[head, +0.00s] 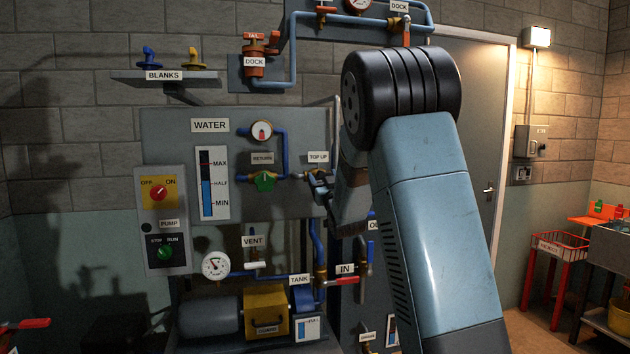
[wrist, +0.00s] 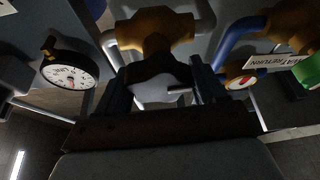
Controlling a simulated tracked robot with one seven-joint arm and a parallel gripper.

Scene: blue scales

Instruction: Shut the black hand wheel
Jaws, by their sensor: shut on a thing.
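The black hand wheel (wrist: 153,66) sits on a brass valve body (wrist: 154,24) in the wrist view. My gripper (wrist: 160,78) reaches it from below in that picture, with one dark finger on each side of the wheel, and is shut on it. In the head view my gripper (head: 320,186) is at the valve under the TOP UP label (head: 318,157). There the wheel is small and mostly hidden by my fingers. How far the wheel is turned cannot be told.
The green RETURN knob (head: 265,181) and a small gauge (head: 261,131) lie just left of my gripper. The red IN lever (head: 341,282) and white VENT handle (head: 256,264) are below. A round gauge (wrist: 70,70) is at left in the wrist view. My arm hides the panel's right side.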

